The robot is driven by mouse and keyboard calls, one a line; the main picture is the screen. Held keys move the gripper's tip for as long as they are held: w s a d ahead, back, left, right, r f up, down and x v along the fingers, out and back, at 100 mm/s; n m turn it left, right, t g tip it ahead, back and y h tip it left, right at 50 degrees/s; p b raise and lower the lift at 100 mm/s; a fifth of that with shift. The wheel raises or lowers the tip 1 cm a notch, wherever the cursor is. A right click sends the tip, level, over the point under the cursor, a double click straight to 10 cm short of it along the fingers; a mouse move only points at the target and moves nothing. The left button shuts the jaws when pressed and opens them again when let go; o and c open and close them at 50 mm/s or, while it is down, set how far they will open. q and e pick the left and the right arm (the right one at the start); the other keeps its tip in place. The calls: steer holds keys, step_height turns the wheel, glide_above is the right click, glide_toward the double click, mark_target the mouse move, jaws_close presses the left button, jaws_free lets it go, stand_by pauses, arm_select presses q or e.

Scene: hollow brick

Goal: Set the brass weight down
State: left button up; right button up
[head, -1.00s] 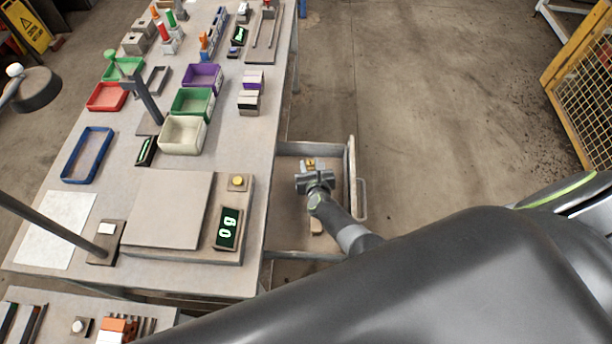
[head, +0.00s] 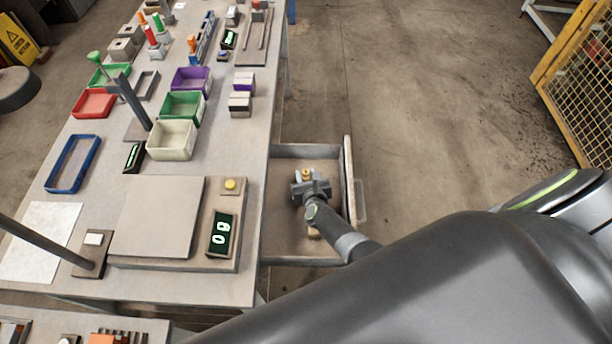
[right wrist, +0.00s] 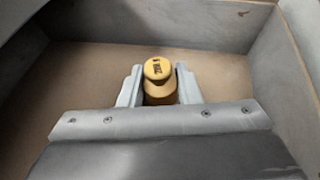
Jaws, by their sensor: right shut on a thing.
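The brass weight (right wrist: 161,82) is a yellow, knobbed cylinder with dark marks on its top. My right gripper (right wrist: 159,92) is shut on it, with one pale finger on each side. In the head view the right gripper (head: 308,182) is inside the outline of the open drawer (head: 349,180), and a bit of the weight (head: 306,172) shows past it. In the right wrist view the drawer floor (right wrist: 75,80) and walls surround the weight. Its base is hidden, so I cannot tell whether it touches the floor. My left gripper is not in view.
A small tan object (head: 313,234) lies near my right wrist. The bench left of the drawer carries a scale plate (head: 160,215) with a lit display (head: 221,234), and several coloured bins. Bare drawer floor shows around the weight.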

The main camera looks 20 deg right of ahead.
steer(key=shift+f, duration=0.2)
steer(key=o, duration=1.1)
steer(key=shift+r, duration=0.1)
